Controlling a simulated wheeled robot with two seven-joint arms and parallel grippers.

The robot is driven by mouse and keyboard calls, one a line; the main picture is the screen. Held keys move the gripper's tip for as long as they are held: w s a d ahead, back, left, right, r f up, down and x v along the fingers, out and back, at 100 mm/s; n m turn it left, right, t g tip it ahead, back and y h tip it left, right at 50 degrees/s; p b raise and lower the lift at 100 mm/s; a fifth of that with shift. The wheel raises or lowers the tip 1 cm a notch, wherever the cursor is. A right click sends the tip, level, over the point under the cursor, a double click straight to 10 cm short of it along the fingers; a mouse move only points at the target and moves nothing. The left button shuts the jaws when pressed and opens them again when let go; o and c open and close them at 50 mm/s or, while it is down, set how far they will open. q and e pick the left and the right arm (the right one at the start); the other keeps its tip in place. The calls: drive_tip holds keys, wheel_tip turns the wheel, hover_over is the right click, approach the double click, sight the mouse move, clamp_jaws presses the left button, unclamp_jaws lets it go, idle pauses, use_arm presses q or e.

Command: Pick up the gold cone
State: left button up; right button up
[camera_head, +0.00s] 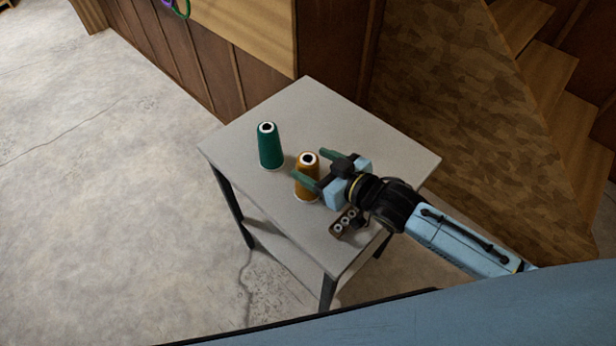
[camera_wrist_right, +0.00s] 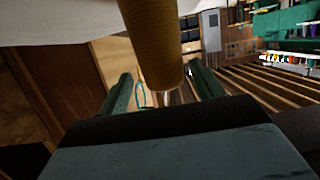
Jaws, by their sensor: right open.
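The gold cone (camera_head: 307,178) stands upright on the grey side table, with a white rim and dark hole at its top. My right gripper (camera_head: 312,168) is open at the cone's right side, its green fingers pointing toward it. In the right wrist view the gold cone (camera_wrist_right: 153,45) rises between and just beyond the two green fingertips (camera_wrist_right: 162,88), with space visible on both sides. I cannot tell whether a finger touches it. My left gripper is not in view.
A green cone (camera_head: 270,147) stands on the table left of the gold one. A small brown holder with pale round pieces (camera_head: 344,222) lies near the table's front edge, below my right gripper. The table's back (camera_head: 335,110) is clear. Wooden stairs (camera_head: 545,75) rise at right.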

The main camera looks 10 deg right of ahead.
sight(303, 160)
drive_tip(key=x, duration=0.3)
drive_tip(key=shift+w+a, duration=0.2)
drive_tip(key=shift+a, duration=0.2)
drive_tip(key=shift+w, duration=0.1)
drive_tip(key=c, duration=1.4)
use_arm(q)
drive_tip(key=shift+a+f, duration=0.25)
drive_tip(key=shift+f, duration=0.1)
use_arm(e)
drive_tip(key=shift+c, duration=0.3)
drive_tip(key=shift+r, duration=0.1)
